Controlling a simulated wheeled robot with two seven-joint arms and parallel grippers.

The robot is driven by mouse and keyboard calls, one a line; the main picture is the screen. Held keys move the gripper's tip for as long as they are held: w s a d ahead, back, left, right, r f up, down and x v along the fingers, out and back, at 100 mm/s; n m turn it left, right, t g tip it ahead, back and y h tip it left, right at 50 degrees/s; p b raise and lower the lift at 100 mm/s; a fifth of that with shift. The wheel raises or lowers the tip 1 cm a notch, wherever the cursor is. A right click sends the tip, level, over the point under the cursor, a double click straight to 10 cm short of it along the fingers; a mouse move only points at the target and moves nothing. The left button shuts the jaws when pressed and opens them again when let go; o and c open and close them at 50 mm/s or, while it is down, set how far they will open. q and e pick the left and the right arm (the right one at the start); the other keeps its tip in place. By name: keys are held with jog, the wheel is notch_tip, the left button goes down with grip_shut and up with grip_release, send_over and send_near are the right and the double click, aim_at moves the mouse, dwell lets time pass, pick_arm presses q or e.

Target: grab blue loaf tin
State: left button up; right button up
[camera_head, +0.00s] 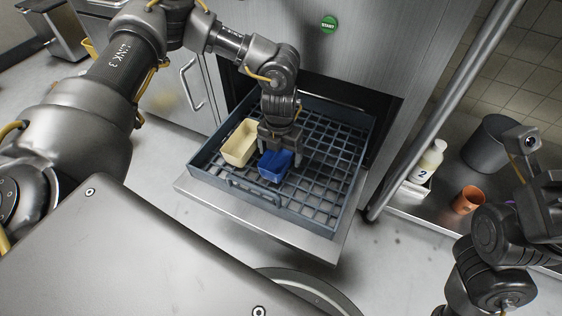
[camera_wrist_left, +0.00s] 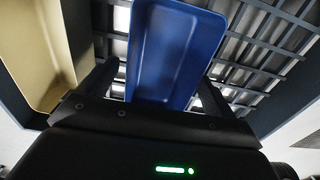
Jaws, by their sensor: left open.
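The blue loaf tin (camera_head: 275,166) sits in the dark grid-bottomed rack (camera_head: 325,205), near its front left part. My left gripper (camera_head: 281,150) is over the rack at the tin and is open. In the left wrist view, the blue tin (camera_wrist_left: 176,52) lies between the two spread fingers (camera_wrist_left: 158,88), one on each side. I cannot tell whether either finger touches it. The tin's near end is hidden behind the gripper body in that view. Only part of my right arm shows at the lower right of the head view; its fingers are not seen.
A cream loaf tin (camera_head: 240,143) stands close to the left of the blue one, also in the left wrist view (camera_wrist_left: 35,50). The rack's right side is empty. A white bottle (camera_head: 428,163), an orange cup (camera_head: 467,200) and a grey pot (camera_head: 488,145) stand on the right counter.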

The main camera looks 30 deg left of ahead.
pick_arm(q)
jog(key=shift+c, duration=0.4)
jog(key=c, duration=1.1)
jog(key=shift+r, duration=0.2)
